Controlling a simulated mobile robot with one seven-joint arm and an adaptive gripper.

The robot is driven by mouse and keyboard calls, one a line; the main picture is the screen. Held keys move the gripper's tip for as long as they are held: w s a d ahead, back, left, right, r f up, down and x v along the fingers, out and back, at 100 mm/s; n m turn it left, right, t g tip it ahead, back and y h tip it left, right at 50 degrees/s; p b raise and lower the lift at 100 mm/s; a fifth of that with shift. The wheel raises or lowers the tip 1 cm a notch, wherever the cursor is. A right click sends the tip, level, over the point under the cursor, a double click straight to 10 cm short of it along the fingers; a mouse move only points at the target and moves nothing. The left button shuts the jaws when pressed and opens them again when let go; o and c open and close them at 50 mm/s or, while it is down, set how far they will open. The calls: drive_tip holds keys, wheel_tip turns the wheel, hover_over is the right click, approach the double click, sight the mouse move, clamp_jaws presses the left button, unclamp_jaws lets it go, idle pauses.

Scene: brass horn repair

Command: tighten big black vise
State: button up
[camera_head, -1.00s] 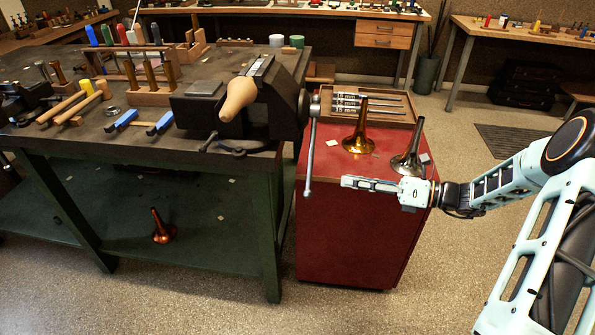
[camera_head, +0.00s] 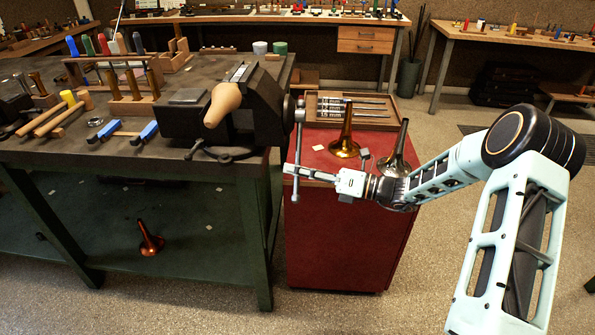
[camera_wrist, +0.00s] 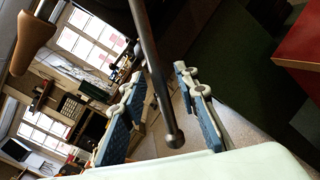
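The big black vise (camera_head: 262,105) is mounted at the right front corner of the dark workbench. A tan wooden cone-shaped piece (camera_head: 223,101) sits at its jaws; it also shows in the wrist view (camera_wrist: 33,35). The vise's metal handle bar (camera_head: 300,135) hangs nearly upright on its right side. My gripper (camera_head: 289,169) reaches from the right across the bar's lower part. In the wrist view, my gripper's fingers (camera_wrist: 157,78) are apart, with the bar (camera_wrist: 152,60) between them in the picture. The bar's ball end (camera_wrist: 175,140) lies nearer the palm. I cannot tell whether a finger touches it.
A red cabinet (camera_head: 340,245) stands right of the bench. On it are a brass bell (camera_head: 346,135), a silver bell (camera_head: 396,155) partly behind my arm, and a wooden tray (camera_head: 385,120). Hammers and blue-handled tools lie on the bench. An orange bell (camera_head: 150,241) lies on the lower shelf.

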clamp_jaws()
idle(0.5)
